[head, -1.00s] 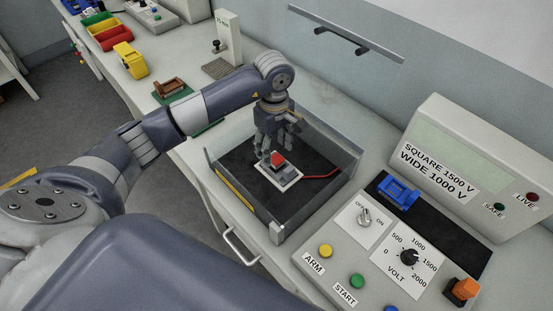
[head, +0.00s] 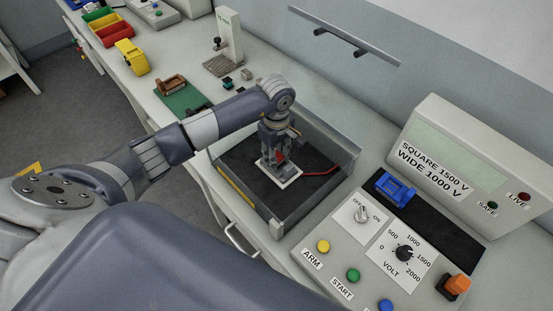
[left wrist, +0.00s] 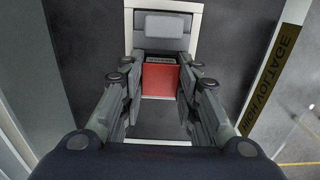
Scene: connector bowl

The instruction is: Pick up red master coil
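The red master coil (left wrist: 159,81) stands on a white-edged plate (left wrist: 129,30) inside a dark-floored, clear-walled box. In the head view only a little red of the coil (head: 280,155) shows between the fingers. My left gripper (head: 277,167) points down into the box, low over the plate. In the left wrist view its fingers (left wrist: 160,88) stand on both sides of the red block, very close to it. I cannot tell whether they press on it. The coil's sides are partly hidden by the fingers. My right gripper is not in view.
A red lead (head: 322,172) runs from the plate to the right. A control panel (head: 375,245) with buttons and a blue part (head: 395,187) stand at right. A green board (head: 180,97) lies farther left.

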